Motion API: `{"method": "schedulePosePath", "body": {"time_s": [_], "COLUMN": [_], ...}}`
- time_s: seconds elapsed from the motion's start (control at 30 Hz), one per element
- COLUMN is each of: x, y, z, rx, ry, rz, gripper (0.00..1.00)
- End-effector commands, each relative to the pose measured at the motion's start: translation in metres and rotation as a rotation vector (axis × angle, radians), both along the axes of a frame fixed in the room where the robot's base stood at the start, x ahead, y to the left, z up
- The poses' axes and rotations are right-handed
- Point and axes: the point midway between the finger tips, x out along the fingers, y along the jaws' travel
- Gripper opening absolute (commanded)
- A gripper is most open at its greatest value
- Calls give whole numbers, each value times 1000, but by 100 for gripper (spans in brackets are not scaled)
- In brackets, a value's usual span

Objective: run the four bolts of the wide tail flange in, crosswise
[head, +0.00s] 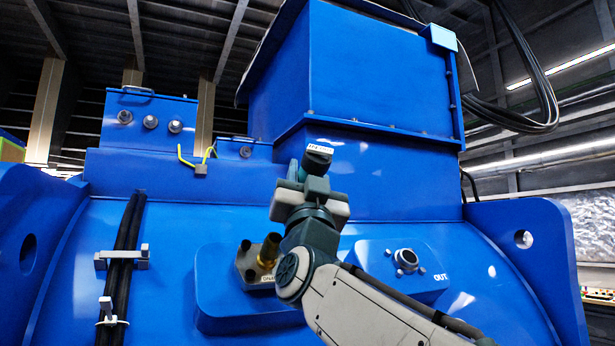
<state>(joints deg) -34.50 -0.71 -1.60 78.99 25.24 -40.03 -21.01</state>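A dark grey flange plate (247,262) with an upright brass stub (269,250) sits on a raised blue pad, left of my forearm. Dark bolt heads or studs (245,246) show on its left side, and a small label is on its front edge. My arm hides its right part. I cannot tell whether this is the wide tail flange. My gripper (313,168) is raised above and right of it, in front of the blue housing. A dark piece with a white label (318,152) shows at its end. Whether the fingers hold it is unclear.
A round port (406,260) with bolts around it sits on a blue pad marked OUT, right of my forearm. Black cables (128,230) run in a clamp at left. The tall blue box (385,80) stands close behind my gripper. A yellow-green wire (186,157) sticks out at left.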

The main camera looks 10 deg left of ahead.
Motion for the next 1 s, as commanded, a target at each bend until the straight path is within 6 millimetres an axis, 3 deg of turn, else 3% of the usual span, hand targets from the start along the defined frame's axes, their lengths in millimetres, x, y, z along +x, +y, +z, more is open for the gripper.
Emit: {"method": "schedulePosePath", "body": {"time_s": [1.0], "x": [3], "y": [3], "z": [-3], "rx": [2], "ry": [-3], "rz": [0], "gripper": [4]}}
